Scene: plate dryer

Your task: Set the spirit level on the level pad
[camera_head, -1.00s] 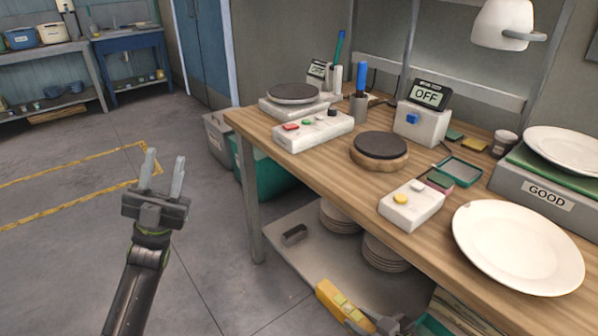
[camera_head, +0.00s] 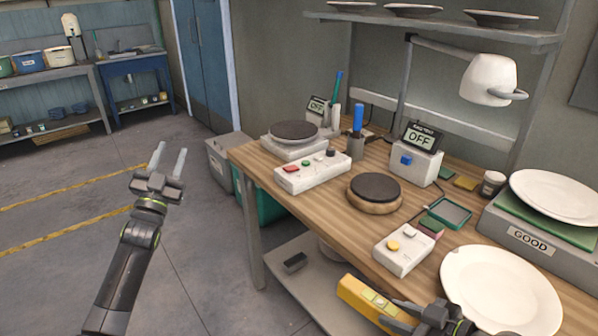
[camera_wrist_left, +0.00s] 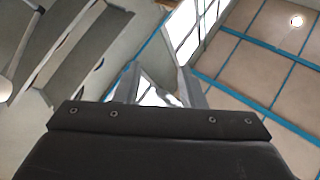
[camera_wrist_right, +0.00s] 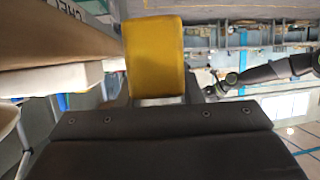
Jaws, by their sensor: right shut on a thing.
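The yellow spirit level (camera_head: 356,297), with a pale vial window on top, is held at the front edge of the workbench. My right gripper (camera_head: 396,314) is shut on it near its right end. The level also fills the upper middle of the right wrist view (camera_wrist_right: 155,58). My left gripper (camera_head: 169,158) is open and empty, over the floor left of the bench. No pad carries a readable label as the level pad; a round dark pad on a wooden base (camera_head: 375,188) sits mid-bench.
A white button box (camera_head: 403,250) and a white plate (camera_head: 500,292) lie near the level. A control box (camera_head: 312,173), a turntable (camera_head: 293,131), a meter reading OFF (camera_head: 417,160) and a green tray (camera_head: 450,213) stand on the bench. A lamp (camera_head: 490,78) overhangs the back.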

